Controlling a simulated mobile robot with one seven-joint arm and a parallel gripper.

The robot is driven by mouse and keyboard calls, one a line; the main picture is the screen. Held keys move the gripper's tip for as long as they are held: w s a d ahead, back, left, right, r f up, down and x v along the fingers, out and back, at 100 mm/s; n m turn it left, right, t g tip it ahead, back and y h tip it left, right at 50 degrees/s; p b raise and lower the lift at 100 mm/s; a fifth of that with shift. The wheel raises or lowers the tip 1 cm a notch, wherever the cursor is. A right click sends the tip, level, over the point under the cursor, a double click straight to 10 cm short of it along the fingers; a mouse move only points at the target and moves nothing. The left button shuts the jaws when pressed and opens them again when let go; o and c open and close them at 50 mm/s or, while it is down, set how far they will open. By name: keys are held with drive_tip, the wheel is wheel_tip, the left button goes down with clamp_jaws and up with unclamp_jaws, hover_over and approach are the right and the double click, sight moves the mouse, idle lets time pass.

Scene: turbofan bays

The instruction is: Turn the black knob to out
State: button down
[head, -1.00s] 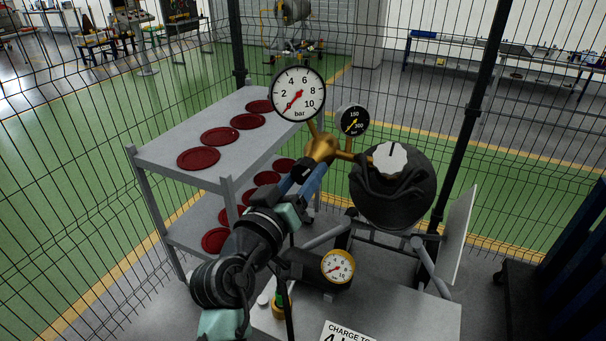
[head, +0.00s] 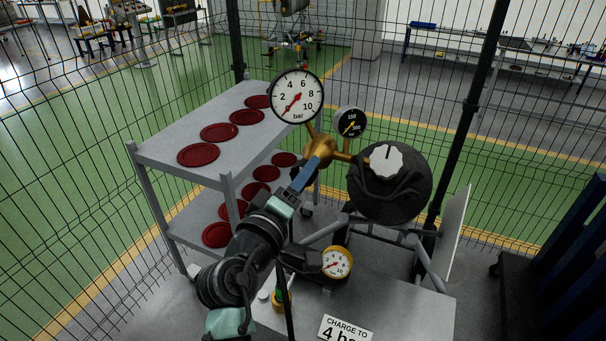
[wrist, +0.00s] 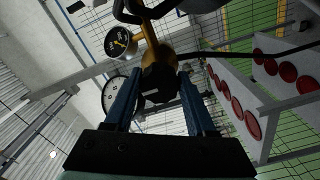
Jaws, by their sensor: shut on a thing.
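The black knob (wrist: 158,83) sits on the brass regulator body (wrist: 157,55), between my two blue fingers in the wrist view. My gripper (wrist: 160,90) is shut on it. In the head view my gripper (head: 315,172) reaches up to the brass regulator (head: 320,149) and hides the knob. The large white bar gauge (head: 297,96) above it has its red needle near 0. The small black gauge (head: 349,122) to its right has a yellow needle pointing low left. Any marking for "out" cannot be seen.
A dark cylinder (head: 405,195) with a white knob (head: 386,158) stands just right of the regulator. A grey shelf rack (head: 160,152) with red discs is at left. A yellow-rimmed gauge (head: 337,262) and a "CHARGE TO" sign (head: 345,330) are below. Wire fencing stands behind.

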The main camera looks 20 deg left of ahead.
idle(0.4)
drive_tip(key=shift+c, duration=1.1)
unclamp_jaws()
drive_tip(key=shift+s, duration=0.1)
drive_tip(key=s+b, duration=0.4)
drive_tip(key=s, duration=0.8)
drive_tip(key=shift+s+a, duration=0.25)
drive_tip(key=shift+s, duration=0.15)
